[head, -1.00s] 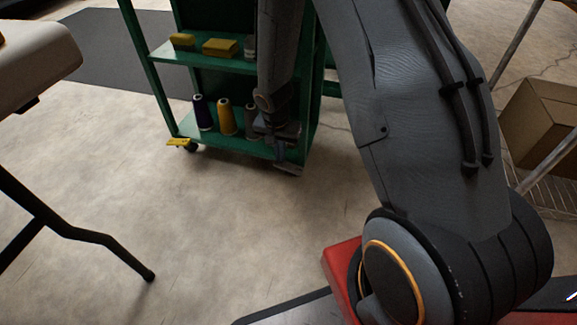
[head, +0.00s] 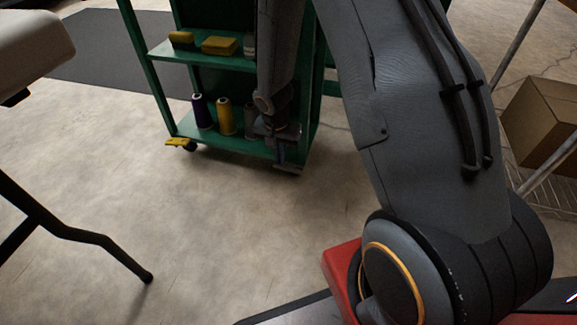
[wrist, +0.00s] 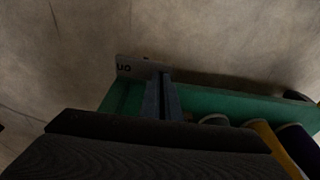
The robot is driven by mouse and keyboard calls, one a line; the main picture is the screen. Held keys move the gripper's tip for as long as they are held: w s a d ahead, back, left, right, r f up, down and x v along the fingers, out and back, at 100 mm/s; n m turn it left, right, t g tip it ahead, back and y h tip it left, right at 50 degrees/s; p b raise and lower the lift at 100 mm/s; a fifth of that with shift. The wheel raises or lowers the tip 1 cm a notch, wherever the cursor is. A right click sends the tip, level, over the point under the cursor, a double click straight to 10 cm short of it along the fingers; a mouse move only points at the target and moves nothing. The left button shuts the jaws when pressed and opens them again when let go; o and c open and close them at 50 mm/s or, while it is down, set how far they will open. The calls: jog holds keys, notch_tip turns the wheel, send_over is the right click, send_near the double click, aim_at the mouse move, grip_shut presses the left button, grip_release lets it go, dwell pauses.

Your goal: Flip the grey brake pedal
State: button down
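The grey brake pedal (wrist: 130,68) is a small flat plate with dark lettering, upside down in the wrist view, at the corner of the green cart's lower shelf (wrist: 215,95). In the head view the pedal (head: 289,169) shows low at the cart's right corner, partly hidden by my gripper. My gripper (head: 280,158) points down at that corner. In the wrist view its two fingers (wrist: 161,88) are close together with nothing seen between them, and their tips overlap the plate's edge. Whether they touch it I cannot tell.
A yellow pedal (head: 181,143) is at the cart's left corner. Thread cones, purple (head: 202,112) and yellow (head: 225,117), stand on the lower shelf beside my gripper. A table (head: 30,45) is at left and a cardboard box (head: 540,120) at right. The floor in front is clear.

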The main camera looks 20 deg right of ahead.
jog(key=shift+d+f, duration=0.1)
jog(key=shift+f, duration=0.15)
notch_tip(320, 180, up, 7)
jog(key=p, duration=0.6)
dwell(0.5)
jog(key=shift+r, duration=0.15)
